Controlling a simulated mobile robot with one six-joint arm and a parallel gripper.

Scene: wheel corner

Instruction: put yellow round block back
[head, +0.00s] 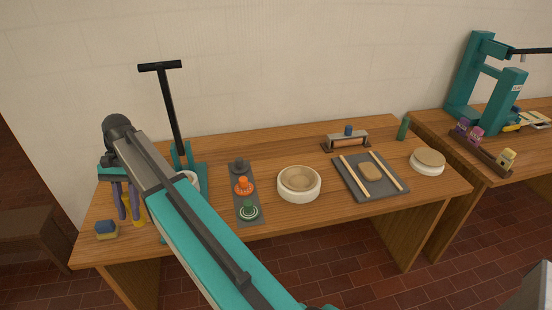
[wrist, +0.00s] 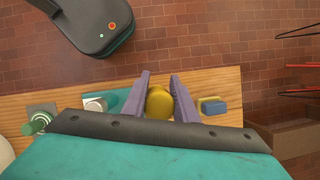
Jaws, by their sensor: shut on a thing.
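My gripper (head: 129,216) hangs at the left end of the wooden table, its purple fingers pointing down. In the wrist view my gripper (wrist: 159,82) has its two fingers on either side of the yellow round block (wrist: 158,103) and is shut on it. In the head view a bit of the yellow block (head: 139,217) shows beside the fingers; the rest is hidden behind them. I cannot tell whether the block touches the table top.
A blue and yellow block (head: 107,230) lies close left of my gripper. A teal stand with a black handle (head: 173,105) rises behind my arm. A grey tray (head: 240,206) holds orange and green pieces. A round bowl (head: 299,184) stands right. The right table has a wooden rack (head: 480,151).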

